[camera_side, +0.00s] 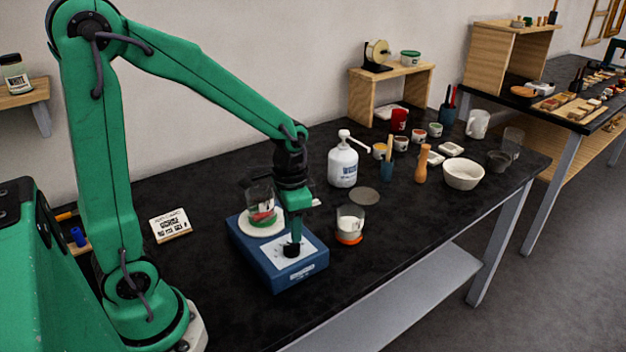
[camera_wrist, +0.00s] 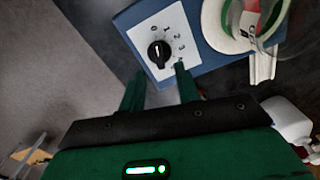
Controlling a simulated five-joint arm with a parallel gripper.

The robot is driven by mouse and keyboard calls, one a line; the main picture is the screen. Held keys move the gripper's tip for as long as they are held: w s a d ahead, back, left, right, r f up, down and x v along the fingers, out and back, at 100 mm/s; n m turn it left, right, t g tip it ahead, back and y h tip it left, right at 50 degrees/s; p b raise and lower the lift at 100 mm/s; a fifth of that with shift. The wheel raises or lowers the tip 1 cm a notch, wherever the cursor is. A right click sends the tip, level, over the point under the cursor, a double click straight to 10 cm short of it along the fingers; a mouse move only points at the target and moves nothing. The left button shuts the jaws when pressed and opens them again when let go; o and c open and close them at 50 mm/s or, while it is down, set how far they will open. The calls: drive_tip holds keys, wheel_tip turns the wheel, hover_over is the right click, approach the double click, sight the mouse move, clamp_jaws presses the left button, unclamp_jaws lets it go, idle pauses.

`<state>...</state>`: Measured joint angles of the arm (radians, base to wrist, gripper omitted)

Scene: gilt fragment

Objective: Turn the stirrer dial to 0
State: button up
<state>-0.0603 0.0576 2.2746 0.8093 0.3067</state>
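The stirrer (camera_side: 278,262) is a blue box on the black bench, with a white dial panel on its near end. Its black dial knob (camera_wrist: 159,54) carries a white mark and has the numbers 0 to 4 printed around one side. In the wrist view the mark points upward, toward the 0 and 1; I cannot tell exactly which. My gripper (camera_wrist: 160,72) is open, its two green fingers apart with nothing seen between the tips. In the side view my gripper (camera_side: 294,238) points down just over the knob (camera_side: 291,250). Contact cannot be made out.
A glass beaker (camera_side: 260,203) with red and green contents stands on the stirrer's white round plate (camera_side: 262,228). An orange-based beaker (camera_side: 350,226) and white pump bottle (camera_side: 343,166) stand to the right. A white label card (camera_side: 171,224) lies left. The bench front is clear.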

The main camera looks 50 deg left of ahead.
sight(292, 245)
drive_tip(key=shift+r, duration=1.95)
drive_tip(key=s+d+r+n+t, duration=0.2)
drive_tip(key=s+r+t, duration=0.3)
drive_tip(key=s+r, duration=0.4)
drive_tip(key=shift+r+n+t, duration=0.3)
drive_tip(key=shift+r+n, duration=0.05)
drive_tip(key=shift+n, duration=0.05)
